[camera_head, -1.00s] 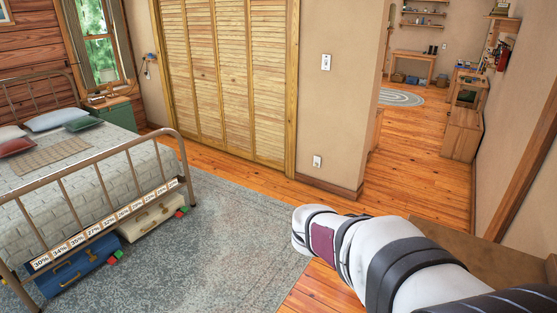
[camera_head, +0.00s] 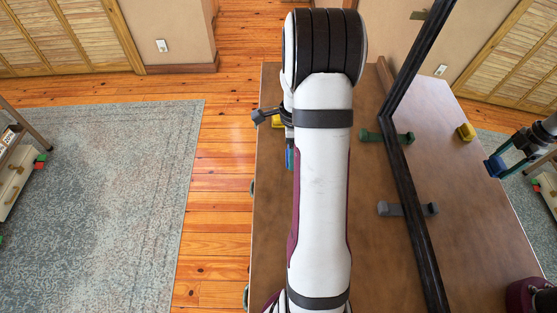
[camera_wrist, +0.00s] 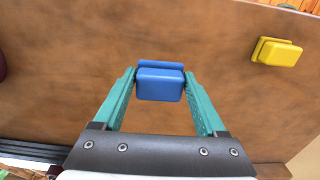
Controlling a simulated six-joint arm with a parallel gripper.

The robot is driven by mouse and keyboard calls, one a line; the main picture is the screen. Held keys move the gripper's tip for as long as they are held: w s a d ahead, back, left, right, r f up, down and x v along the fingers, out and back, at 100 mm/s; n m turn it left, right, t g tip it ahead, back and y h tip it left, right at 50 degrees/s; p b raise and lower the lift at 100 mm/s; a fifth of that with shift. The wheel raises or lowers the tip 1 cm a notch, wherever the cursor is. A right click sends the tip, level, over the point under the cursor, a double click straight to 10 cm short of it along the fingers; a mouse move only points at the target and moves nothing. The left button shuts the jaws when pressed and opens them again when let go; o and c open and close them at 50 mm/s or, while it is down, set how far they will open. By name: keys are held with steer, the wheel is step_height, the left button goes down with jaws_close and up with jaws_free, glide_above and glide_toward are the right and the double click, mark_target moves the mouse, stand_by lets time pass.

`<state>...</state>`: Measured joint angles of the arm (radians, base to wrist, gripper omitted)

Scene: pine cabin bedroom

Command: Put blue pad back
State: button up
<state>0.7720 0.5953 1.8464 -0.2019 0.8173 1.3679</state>
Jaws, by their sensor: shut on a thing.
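The blue pad (camera_wrist: 160,88) is a small rounded block. It sits between the teal fingers of my gripper (camera_wrist: 160,74) in the wrist view, which are shut on it. A brown tabletop (camera_wrist: 60,75) lies behind the pad; I cannot tell whether the pad touches it. In the head view my arm hides most of the gripper, and only a strip of blue (camera_head: 289,158) shows at its left edge. A yellow pad (camera_wrist: 277,52) lies on the tabletop, right of the gripper in the wrist view; part of it shows in the head view (camera_head: 277,122).
A black-framed mirror (camera_head: 404,180) stands along the tabletop (camera_head: 272,230), reflecting my gripper, the blue and the yellow. A green clamp (camera_head: 372,136) and a grey clamp (camera_head: 390,209) sit at its frame. Wood floor and a grey rug (camera_head: 100,200) lie to the left.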

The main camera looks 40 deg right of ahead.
mark_target(278, 168)
steer(key=w+f, duration=0.1)
steer(key=w+a+f, duration=0.1)
steer(key=w, duration=0.1)
steer(key=shift+w+a, duration=0.1)
steer(key=f, duration=0.4)
steer(key=shift+w+f, duration=0.15)
steer(key=shift+w, duration=0.05)
steer(key=o, duration=1.2)
steer(key=shift+o, duration=0.2)
step_height(278, 168, up, 11)
steer(key=s+a+r+n, duration=0.2)
steer(key=a+r+n, duration=0.45)
steer(key=a, duration=0.45)
steer(key=s+a+r+n+y, duration=0.1)
steer(key=s+a+r+n, duration=0.2)
steer(key=s+a+n, duration=1.2)
steer(key=s+a, duration=0.2)
steer(key=a, duration=0.1)
steer(key=shift+s+a+r+y, duration=0.15)
steer(key=shift+a+r+y, duration=0.05)
steer(key=shift+a+y, duration=0.2)
